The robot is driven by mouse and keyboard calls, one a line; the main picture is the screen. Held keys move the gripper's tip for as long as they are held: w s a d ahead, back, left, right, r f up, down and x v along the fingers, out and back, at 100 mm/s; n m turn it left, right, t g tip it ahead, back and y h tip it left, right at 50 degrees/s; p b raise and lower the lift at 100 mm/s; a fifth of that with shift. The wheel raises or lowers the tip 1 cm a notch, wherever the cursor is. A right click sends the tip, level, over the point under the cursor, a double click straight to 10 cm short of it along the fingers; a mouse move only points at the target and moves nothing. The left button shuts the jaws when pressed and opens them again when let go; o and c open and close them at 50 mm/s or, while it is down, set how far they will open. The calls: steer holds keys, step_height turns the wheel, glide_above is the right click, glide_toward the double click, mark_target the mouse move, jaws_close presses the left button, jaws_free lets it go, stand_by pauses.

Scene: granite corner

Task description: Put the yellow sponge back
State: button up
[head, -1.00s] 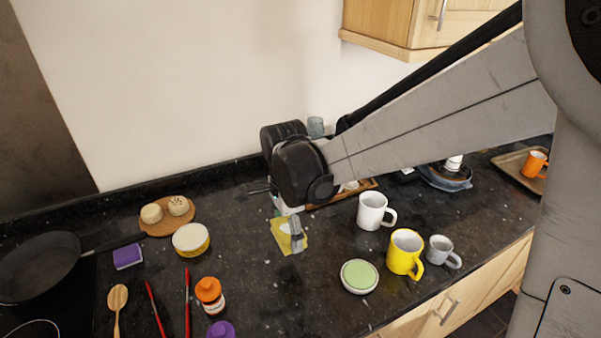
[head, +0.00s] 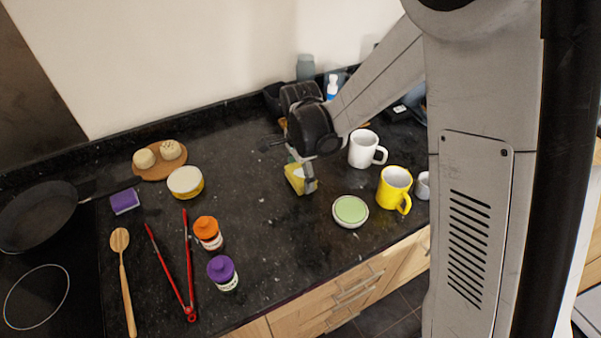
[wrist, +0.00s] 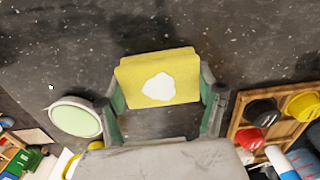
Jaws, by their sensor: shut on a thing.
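The yellow sponge (wrist: 158,78) has a white patch on its face and sits between the two fingers of my gripper (wrist: 163,96) in the wrist view. The fingers are shut on its sides. In the head view the sponge (head: 297,179) shows below my gripper (head: 308,184), partly hidden by a finger. It is over the dark counter, left of the white mug; I cannot tell how far above the surface it is.
On the counter (head: 262,225), a green-topped tin (head: 350,211), yellow mug (head: 394,188) and white mug (head: 364,148) stand right. An orange-capped jar (head: 207,232), purple-capped jar (head: 223,272) and red tongs (head: 187,262) lie left. A wooden tray (wrist: 238,115) holds coloured items.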

mark_target(301, 173)
steer(key=shift+f, duration=0.2)
steer(key=o, duration=1.1)
steer(key=shift+r, duration=0.15)
step_height(301, 173, up, 12)
steer(key=shift+r, duration=0.15)
steer(key=s+d+r+n+t, duration=0.2)
steer(key=s+d+r+n, duration=0.1)
steer(key=s+d+n, duration=0.1)
steer(key=s+d+r+n+t, duration=0.2)
steer(key=s+d+r+n, duration=0.1)
steer(key=s+d, duration=0.4)
steer(key=s+d+r+n+t, duration=0.3)
steer(key=s+d+n, duration=0.2)
steer(key=s, duration=0.4)
steer(key=shift+s+d+n, duration=0.1)
steer(key=shift+d+n, duration=0.15)
steer(key=shift+n, duration=0.35)
